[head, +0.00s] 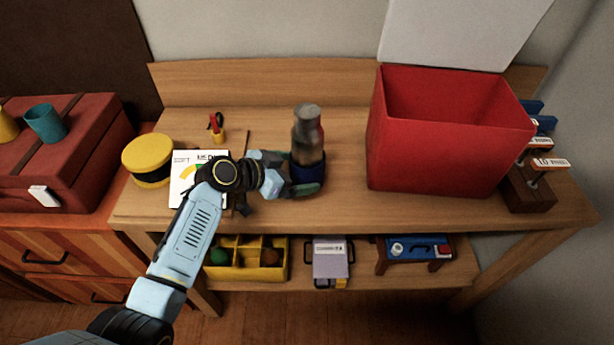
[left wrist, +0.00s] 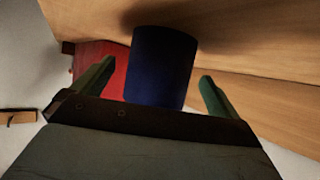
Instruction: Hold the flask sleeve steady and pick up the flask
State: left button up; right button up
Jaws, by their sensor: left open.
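The grey metallic flask (head: 307,130) stands upright in the dark blue flask sleeve (head: 310,173) on the wooden bench. My left gripper (head: 301,172) reaches it from the left, low at the sleeve's height. Its green fingers are open, one at the far side and one at the near side of the sleeve. In the left wrist view the sleeve (left wrist: 161,70) shows between the two spread fingertips (left wrist: 158,74), with gaps to both. The flask cannot be seen in that view. My right gripper is not in view.
A large red box (head: 440,150) with its pale lid raised stands to the right. Bench surface between sleeve and red box is clear.

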pick_arm(q)
jog(key=shift+b+x, duration=1)
jog(key=shift+x, duration=0.5)
